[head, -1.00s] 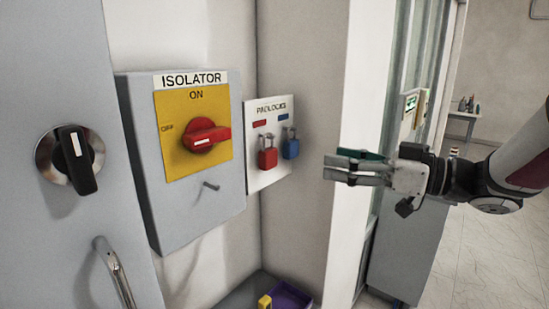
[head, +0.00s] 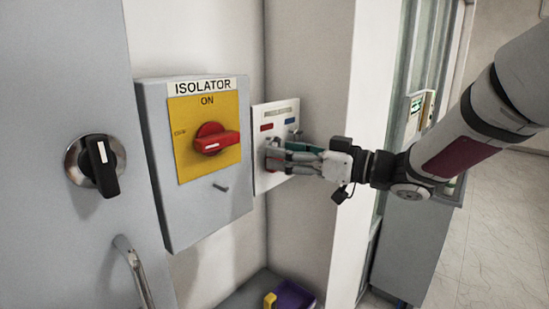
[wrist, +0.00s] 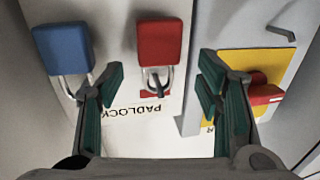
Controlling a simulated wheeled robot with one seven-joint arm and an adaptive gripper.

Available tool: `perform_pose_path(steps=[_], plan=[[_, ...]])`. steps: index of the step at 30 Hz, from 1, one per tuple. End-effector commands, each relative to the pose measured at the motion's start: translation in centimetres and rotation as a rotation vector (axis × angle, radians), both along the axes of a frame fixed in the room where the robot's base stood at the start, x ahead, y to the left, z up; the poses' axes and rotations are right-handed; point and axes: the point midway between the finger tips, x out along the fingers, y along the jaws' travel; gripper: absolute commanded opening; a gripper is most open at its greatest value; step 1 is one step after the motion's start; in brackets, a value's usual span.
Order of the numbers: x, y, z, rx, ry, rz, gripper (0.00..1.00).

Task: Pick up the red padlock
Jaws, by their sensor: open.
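The red padlock (wrist: 160,42) hangs by its metal shackle from a hook on the white padlock board (head: 262,180). In the wrist view, which looks upside down, it lies between the two open fingers of my gripper (wrist: 162,72), with a gap on both sides. In the head view my gripper (head: 276,161) is at the board, and its fingers hide most of the padlocks. The blue padlock (wrist: 64,47) hangs beside the red one, close to the left finger in the wrist view; I cannot tell whether they touch.
The grey isolator box (head: 196,215) with a yellow plate and red rotary switch (head: 213,139) stands left of the board. A purple bin (head: 293,296) with a yellow item is below. A wall edge (head: 370,80) stands to the right, behind my arm.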

Motion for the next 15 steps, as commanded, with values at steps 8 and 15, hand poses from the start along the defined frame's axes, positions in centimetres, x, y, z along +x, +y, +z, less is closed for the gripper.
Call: perform_pose_path(steps=[8, 15], plan=[[0.70, 1.25, -0.08, 0.000, 0.001, -0.001, 0.59], [0.69, 1.20, -0.10, 0.000, 0.001, -0.001, 0.30]])
